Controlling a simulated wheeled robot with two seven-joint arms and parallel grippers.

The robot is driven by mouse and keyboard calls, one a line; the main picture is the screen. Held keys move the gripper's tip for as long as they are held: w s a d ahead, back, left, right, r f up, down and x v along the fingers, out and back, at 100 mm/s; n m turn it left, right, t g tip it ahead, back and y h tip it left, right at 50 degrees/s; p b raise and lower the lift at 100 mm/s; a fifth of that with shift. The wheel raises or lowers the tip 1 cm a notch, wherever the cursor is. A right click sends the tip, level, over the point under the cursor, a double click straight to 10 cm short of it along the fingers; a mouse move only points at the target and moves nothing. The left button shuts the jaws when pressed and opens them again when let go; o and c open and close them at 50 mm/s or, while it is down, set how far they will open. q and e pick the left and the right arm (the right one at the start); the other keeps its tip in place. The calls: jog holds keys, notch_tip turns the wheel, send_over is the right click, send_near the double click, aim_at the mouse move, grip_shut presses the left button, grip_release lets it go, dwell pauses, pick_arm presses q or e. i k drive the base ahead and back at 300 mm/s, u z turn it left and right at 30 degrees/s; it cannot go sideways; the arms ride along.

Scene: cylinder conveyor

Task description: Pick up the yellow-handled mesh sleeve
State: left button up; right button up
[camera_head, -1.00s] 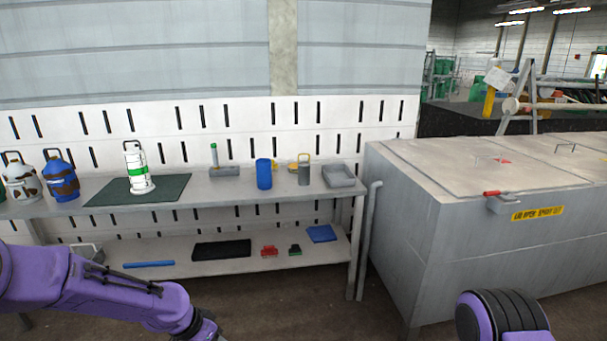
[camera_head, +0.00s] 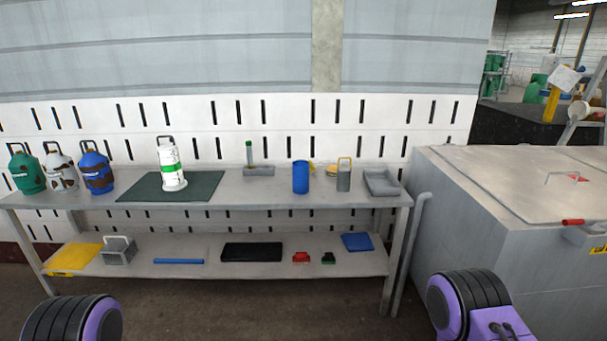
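The yellow-handled mesh sleeve (camera_head: 343,181) stands upright on the top shelf of the bench, right of centre. It is a small grey cylinder with a yellow loop handle on top. A blue cup (camera_head: 301,178) stands to its left and a grey tray (camera_head: 381,184) lies to its right. Neither of my grippers is in view. Only purple and black parts of my arms show at the lower left and lower right, well apart from the bench.
The bench top (camera_head: 225,205) also holds a green mat (camera_head: 135,187) with a white-green canister (camera_head: 172,170), and several jugs at left. The lower shelf (camera_head: 215,267) carries a yellow item, a grey basket and small parts. A large metal chest (camera_head: 475,215) stands at right.

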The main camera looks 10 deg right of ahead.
aim_at(344, 172)
jog(key=u, duration=0.25)
jog(key=i, duration=0.95)
jog(key=z, duration=0.7)
jog(key=i, duration=0.85)
jog(key=z, duration=0.8)
